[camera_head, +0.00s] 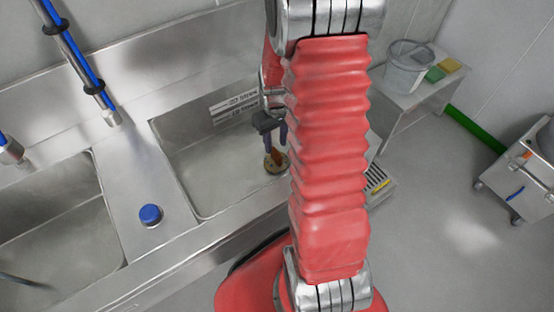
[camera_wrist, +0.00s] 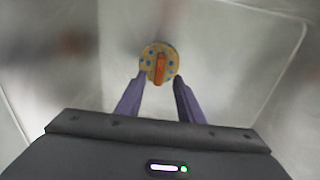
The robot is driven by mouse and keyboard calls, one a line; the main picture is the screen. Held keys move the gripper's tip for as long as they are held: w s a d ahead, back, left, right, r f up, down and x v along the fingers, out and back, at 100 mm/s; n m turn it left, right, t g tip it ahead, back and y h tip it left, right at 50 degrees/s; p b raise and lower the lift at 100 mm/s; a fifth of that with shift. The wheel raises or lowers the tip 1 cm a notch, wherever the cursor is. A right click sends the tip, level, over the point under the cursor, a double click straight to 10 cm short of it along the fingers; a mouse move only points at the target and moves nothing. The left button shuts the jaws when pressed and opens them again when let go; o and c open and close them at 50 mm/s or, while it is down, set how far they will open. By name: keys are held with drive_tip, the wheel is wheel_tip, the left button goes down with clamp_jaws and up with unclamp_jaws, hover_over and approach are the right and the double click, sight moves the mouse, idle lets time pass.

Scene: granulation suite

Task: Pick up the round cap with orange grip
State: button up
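The round cap (camera_wrist: 147,64) is a tan disc with blue dots and an upright orange grip (camera_wrist: 160,69) across its middle. In the head view the cap (camera_head: 276,167) lies in the right sink basin, near its right side, partly hidden by my arm. My gripper (camera_wrist: 160,82) has two purple fingers spread apart, one on each side of the cap's lower part in the wrist view. In the head view my gripper (camera_head: 275,142) points down just above the cap. I cannot tell whether the fingers touch the cap.
The sink basin's walls (camera_head: 175,170) surround the cap. A blue round knob (camera_head: 150,214) stands on the ledge between the basins. Blue hoses (camera_head: 75,50) hang at the left. A grey bucket (camera_head: 408,65) stands on a side table at the right.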

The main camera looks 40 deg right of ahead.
sight(276, 151)
drive_tip(key=shift+f, duration=0.1)
drive_tip(key=shift+s+f, duration=0.15)
drive_tip(key=shift+f, duration=2.4)
drive_tip(key=shift+c, duration=0.3)
clamp_jaws()
